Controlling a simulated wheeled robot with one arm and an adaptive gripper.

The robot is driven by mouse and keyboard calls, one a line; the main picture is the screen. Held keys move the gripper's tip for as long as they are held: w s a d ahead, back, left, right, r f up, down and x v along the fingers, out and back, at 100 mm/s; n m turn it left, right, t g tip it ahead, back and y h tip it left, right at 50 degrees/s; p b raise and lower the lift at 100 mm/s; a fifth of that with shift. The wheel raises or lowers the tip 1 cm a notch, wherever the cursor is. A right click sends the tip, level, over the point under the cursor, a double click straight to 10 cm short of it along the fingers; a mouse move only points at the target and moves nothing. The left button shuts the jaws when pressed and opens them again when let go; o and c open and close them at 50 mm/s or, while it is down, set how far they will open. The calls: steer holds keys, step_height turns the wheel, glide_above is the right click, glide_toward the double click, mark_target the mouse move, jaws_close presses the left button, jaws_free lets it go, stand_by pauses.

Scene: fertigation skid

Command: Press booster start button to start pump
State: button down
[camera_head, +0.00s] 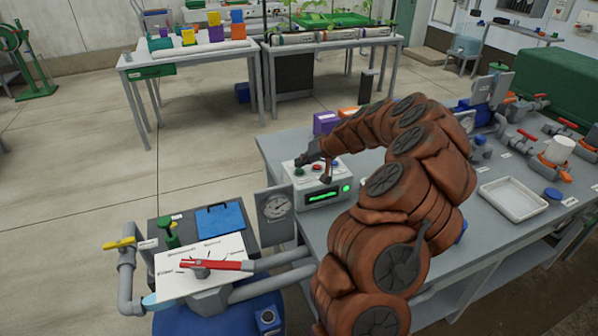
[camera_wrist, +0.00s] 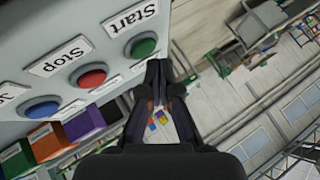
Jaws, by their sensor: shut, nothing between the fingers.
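The control box (camera_head: 325,196) stands on the grey table, with a row of buttons on its top and a lit green display (camera_head: 347,188) on its front. In the wrist view, the green button (camera_wrist: 142,46) sits by the label "Start" (camera_wrist: 131,18). The red button (camera_wrist: 91,75) is by "Stop" (camera_wrist: 71,54), and a blue button (camera_wrist: 41,108) lies farther left. My gripper (camera_wrist: 161,66) is shut and empty. Its tips are just right of and below the green button in the wrist view; contact cannot be told. In the head view, my gripper (camera_head: 302,160) is close above the green button (camera_head: 299,172).
A round gauge (camera_head: 275,207) stands left of the box. Purple (camera_head: 325,122) and orange (camera_head: 348,113) boxes stand behind it. A white tray (camera_head: 512,199) and pipework with red-handled valves (camera_head: 528,135) are on the right. Open floor lies to the left.

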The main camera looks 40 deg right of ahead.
mark_target(302, 171)
steer(key=shift+r, duration=0.2)
steer(key=shift+r+p, duration=0.3)
steer(key=shift+r, duration=2.15)
steer(key=shift+a, duration=0.15)
